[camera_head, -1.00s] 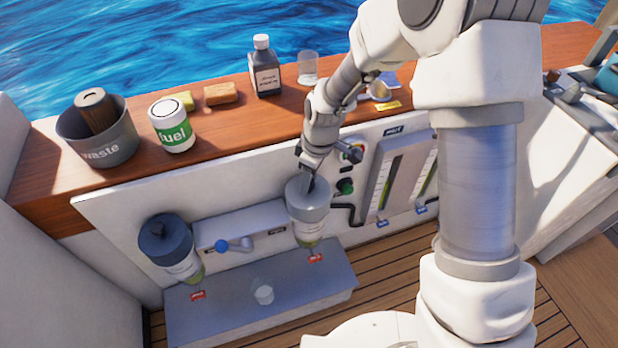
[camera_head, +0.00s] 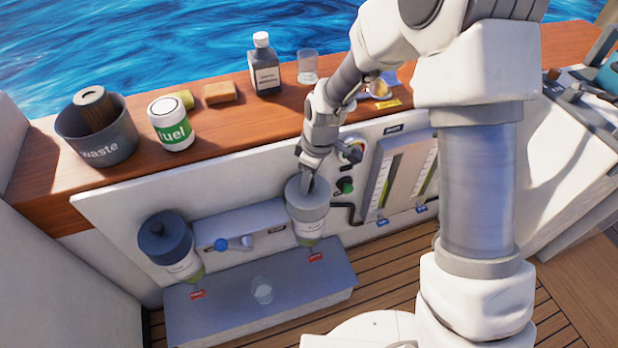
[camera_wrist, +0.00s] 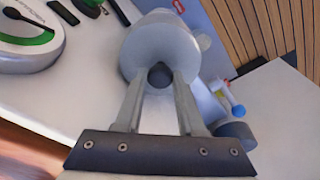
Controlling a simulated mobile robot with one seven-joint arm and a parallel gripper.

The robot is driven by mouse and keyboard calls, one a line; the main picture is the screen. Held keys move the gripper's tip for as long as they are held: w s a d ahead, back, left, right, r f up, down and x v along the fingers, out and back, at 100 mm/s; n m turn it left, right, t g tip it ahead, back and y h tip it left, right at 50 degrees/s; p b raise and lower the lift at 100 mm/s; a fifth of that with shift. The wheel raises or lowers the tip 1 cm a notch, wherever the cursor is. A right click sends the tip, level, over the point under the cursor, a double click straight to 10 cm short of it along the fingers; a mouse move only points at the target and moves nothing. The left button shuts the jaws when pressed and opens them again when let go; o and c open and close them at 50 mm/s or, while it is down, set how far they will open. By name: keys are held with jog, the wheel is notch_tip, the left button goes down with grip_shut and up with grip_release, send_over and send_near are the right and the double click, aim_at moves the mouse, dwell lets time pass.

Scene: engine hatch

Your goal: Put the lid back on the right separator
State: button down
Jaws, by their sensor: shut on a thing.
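The right separator (camera_head: 309,229) hangs on the white panel, with a clear lower bowl. Its grey lid (camera_head: 307,192) sits at its top; whether it is fully seated I cannot tell. My gripper (camera_head: 308,182) comes from above and is shut on the lid's knob. In the wrist view the dark round knob (camera_wrist: 160,75) lies between my two fingertips, with the pale round lid (camera_wrist: 158,42) around it. The left separator (camera_head: 184,265) has a dark blue lid (camera_head: 166,238) on top.
A valve with a blue knob (camera_head: 221,244) is between the separators. A clear cup (camera_head: 262,290) stands on the grey step (camera_head: 225,318) below. The wooden ledge (camera_head: 215,122) holds a waste bin (camera_head: 97,135), a fuel can (camera_head: 171,124), a dark bottle (camera_head: 265,70) and a glass (camera_head: 308,67).

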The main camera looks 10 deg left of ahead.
jog(key=shift+c, duration=2.2)
grip_release()
jog(key=shift+r, duration=0.1)
notch_tip(320, 180, up, 17)
jog(key=d+p, duration=0.2)
jog(key=p, duration=0.3)
jog(key=shift+s+d+p, duration=0.2)
jog(key=shift+s+p, duration=0.1)
jog(key=shift+s, duration=0.1)
